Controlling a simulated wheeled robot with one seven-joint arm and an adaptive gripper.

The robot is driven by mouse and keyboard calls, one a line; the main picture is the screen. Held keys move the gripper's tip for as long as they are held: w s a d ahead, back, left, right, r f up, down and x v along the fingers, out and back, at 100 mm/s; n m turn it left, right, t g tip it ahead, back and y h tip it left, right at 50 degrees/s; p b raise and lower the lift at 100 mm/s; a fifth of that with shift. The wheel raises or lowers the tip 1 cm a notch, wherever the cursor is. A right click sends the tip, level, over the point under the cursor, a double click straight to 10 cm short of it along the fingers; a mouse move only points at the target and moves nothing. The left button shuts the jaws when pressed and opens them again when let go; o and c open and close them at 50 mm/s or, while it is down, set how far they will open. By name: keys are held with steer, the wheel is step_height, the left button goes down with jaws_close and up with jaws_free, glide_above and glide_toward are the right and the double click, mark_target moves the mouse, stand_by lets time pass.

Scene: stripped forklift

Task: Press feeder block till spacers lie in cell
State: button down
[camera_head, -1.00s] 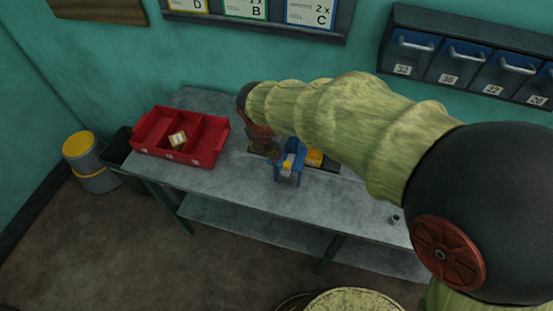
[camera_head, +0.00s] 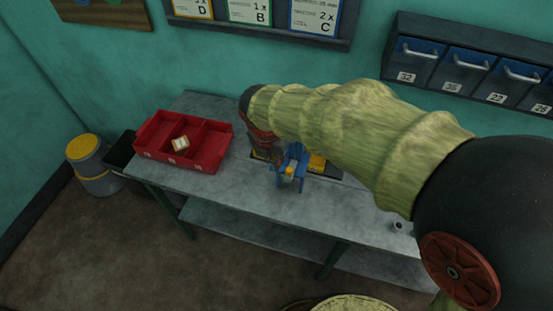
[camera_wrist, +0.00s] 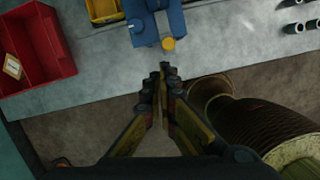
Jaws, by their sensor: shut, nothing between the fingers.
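The blue feeder (camera_head: 295,160) stands on the grey bench, with a yellow block (camera_head: 289,171) at its front. In the wrist view the blue feeder (camera_wrist: 145,20) is at the top centre and the yellow round-ended block (camera_wrist: 168,44) sticks out toward me. My gripper (camera_wrist: 166,70) is shut and empty, its tips just below the block in the picture; I cannot tell whether they touch. In the head view my arm hides most of the gripper. I see no spacers in the tray.
A yellow bin (camera_wrist: 103,10) stands beside the feeder. Several dark cylindrical parts (camera_wrist: 292,28) lie on the bench at the right in the wrist view. A small grey cylinder (camera_head: 397,226) stands near the bench's front edge. Bench between tray and feeder is clear.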

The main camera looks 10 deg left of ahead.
stand_by(0.3)
steer(key=s+a+f+n+b, duration=0.3)
steer(key=s+a+f, duration=0.4)
steer(key=s+f, duration=0.2)
steer(key=s+d+f+n+t+h+b, duration=0.3)
steer(key=s+d+f+n+h+b, duration=0.15)
steer(key=s+f+n, duration=0.4)
steer(key=w+r+n+t+b, duration=0.1)
steer(key=w+r+n+t, duration=0.3)
steer(key=t, duration=0.7)
step_height(320, 180, up, 2)
steer(key=shift+w+d+r+n+t, duration=0.1)
steer(key=shift+w+d+n+t, duration=0.25)
steer(key=shift+n, duration=0.9)
steer(key=shift+a, duration=0.1)
